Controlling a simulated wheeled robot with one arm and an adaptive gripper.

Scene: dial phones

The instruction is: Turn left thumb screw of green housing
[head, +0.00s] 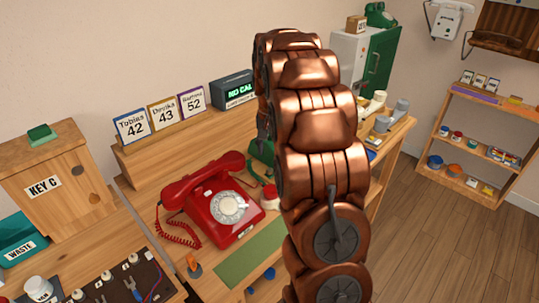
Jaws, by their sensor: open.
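A green object (261,152), possibly the green housing, sits on the bench just right of the red phone. My copper-coloured arm covers most of it, so its shape and its thumb screws cannot be made out. My arm rises through the middle of the view and bends away over the bench.
A red dial phone (212,198) stands on the bench beside a green mat (250,254). Number cards (162,113) and a "NO CAL" display (233,90) line the back ledge. A wooden KEY C box (58,183) is left; a green-doored cabinet (378,60) is behind right.

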